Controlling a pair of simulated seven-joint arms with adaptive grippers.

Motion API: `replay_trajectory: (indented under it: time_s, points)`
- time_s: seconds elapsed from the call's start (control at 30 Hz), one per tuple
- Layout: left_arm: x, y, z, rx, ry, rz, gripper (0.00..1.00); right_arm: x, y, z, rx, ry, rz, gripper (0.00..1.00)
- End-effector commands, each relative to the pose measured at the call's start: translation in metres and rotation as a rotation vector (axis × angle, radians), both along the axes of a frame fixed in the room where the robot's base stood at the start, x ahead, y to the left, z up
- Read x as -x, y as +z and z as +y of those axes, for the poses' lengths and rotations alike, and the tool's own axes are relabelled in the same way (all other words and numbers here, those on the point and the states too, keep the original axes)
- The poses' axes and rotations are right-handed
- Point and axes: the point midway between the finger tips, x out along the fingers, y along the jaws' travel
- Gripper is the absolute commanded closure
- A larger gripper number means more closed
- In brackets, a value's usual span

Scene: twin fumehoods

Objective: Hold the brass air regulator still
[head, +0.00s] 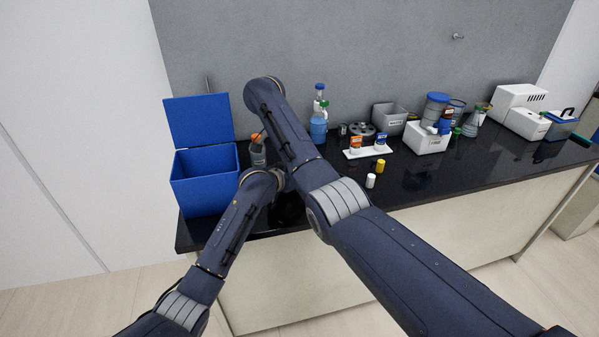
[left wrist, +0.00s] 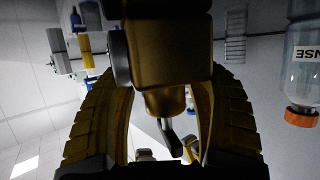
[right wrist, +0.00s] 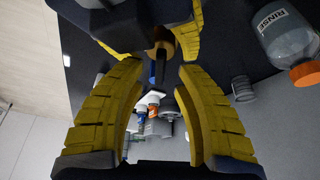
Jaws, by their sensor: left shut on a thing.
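The brass air regulator (left wrist: 168,55) fills the upper middle of the left wrist view, with a round grey part on its left side and a dark bent lever below. My left gripper (left wrist: 155,88) is shut on it, yellow fingers on both sides. In the right wrist view, a small brass part of the regulator (right wrist: 161,46) and its dark lever show beneath my left gripper's dark body. My right gripper (right wrist: 160,75) is open, its yellow fingers apart on either side of the lever; I see no contact. In the head view my arms hide the regulator and both grippers.
A rinse bottle with an orange cap (head: 257,152) stands close beside the grippers. An open blue box (head: 205,190) is at the bench's left end. Bottles, a white tray (head: 368,152) and containers crowd the back. The black bench top (head: 430,183) is clear at front right.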

Motion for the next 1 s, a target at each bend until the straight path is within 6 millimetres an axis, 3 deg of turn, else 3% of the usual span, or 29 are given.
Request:
replay_trajectory:
  time_s: [0.03, 0.5, 1.0]
  points:
    - [0.002, -0.011, 0.002, -0.014, 0.001, 0.014, 0.87, 0.001, 0.004, 0.002, -0.002, 0.002, -0.001, 0.67]
    - [0.002, -0.011, 0.002, -0.014, 0.001, 0.015, 0.87, 0.010, 0.037, 0.012, 0.000, 0.000, 0.000, 0.67]
    - [0.002, -0.011, 0.002, -0.014, 0.001, 0.015, 0.87, 0.010, 0.040, 0.013, 0.001, 0.000, 0.001, 0.67]
